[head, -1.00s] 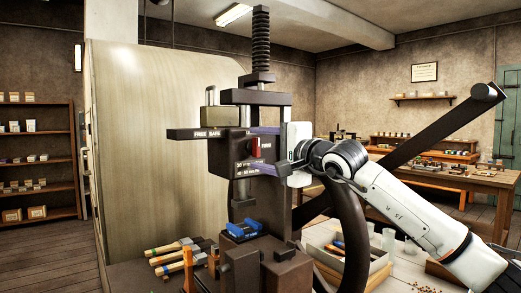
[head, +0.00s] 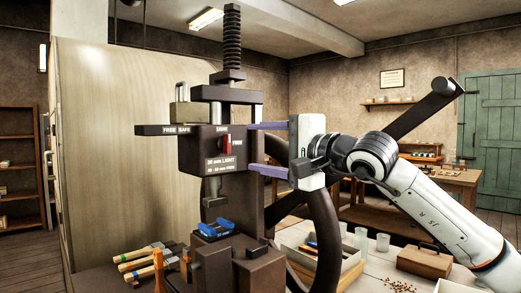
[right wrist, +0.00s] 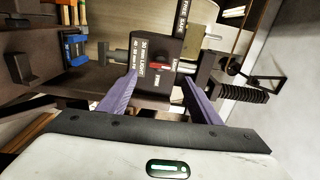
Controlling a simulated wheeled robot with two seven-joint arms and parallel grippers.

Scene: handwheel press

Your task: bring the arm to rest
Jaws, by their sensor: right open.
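My right gripper (head: 250,147) is open, its two purple fingers pointing left at the side of the press head (head: 205,150). Nothing shows between the fingers. In the right wrist view the open fingers (right wrist: 156,68) point towards the labelled press head, with its red selector (right wrist: 160,67) seen between them. A blue piece (head: 213,229) sits under the press ram (head: 213,190). My left gripper is out of view.
A long dark bar (head: 420,110) slants up behind my right arm. A tray (head: 300,240), clear cups (head: 362,238) and a brown box (head: 425,260) stand on the bench below my arm. Open air lies above my arm.

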